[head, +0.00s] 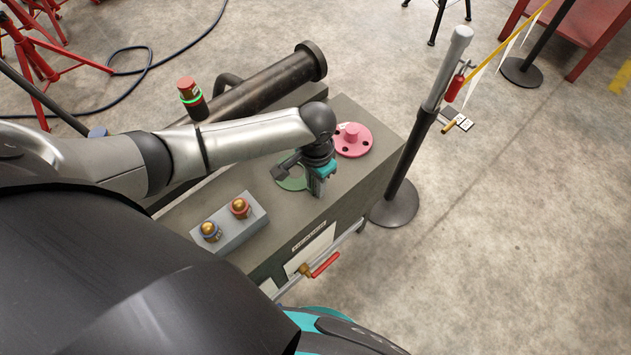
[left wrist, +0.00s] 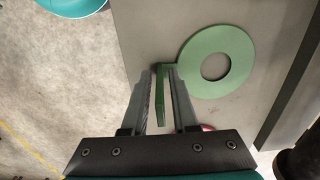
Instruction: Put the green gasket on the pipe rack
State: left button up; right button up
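The green gasket (head: 291,178) lies on the grey top of a cabinet, partly hidden in the head view by my left gripper (head: 318,188). In the left wrist view the gasket (left wrist: 184,70) is a flat ring with a round hole and a tab at one side. A narrow green upright part of the tab stands between the fingers of my left gripper (left wrist: 162,80). The fingers look apart, with a gap beside the tab. A long dark pipe (head: 270,82) with a flanged end lies behind the cabinet; its supports are mostly hidden. My right gripper is not in view.
A pink flanged piece (head: 352,139) sits just right of the gasket. A grey box (head: 228,224) with two domed fittings stands on the cabinet's near left part. A black barrier post (head: 408,160) stands close to the cabinet's right end. Open concrete floor lies farther right.

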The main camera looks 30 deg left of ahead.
pick_arm(q)
jog(key=shift+o, duration=0.9)
jog(key=shift+r, duration=0.15)
notch_tip(320, 180, up, 15)
jog(key=p, duration=0.5)
